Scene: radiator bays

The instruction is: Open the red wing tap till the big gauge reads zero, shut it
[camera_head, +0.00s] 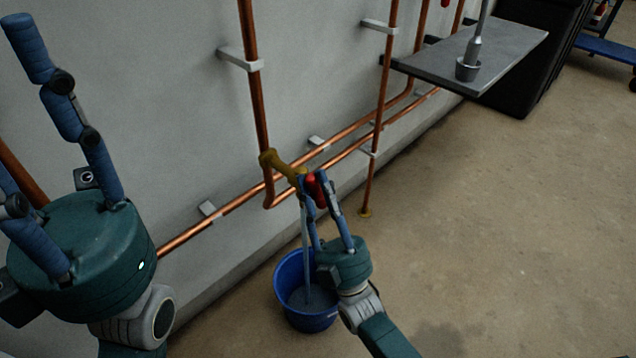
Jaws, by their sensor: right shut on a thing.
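The red wing tap (312,187) sits at the end of a brass fitting (280,166) on the copper pipe. My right gripper (323,180) is shut on the red wing, its fingers partly hiding it. A pale stream of water (306,245) runs down from the tap's outlet into a blue bucket (284,272) on the floor, which holds some water. My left gripper (58,180) is at the left, close to the camera, with its fingers spread and nothing between them; one finger is partly cut off by the edge. The big gauge is not in view.
Copper pipes (257,95) run along the pale wall on white brackets. A grey shelf (510,50) with a metal holder (467,68) juts out at the upper right. A black box (545,70) stands beyond it. The floor to the right is clear.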

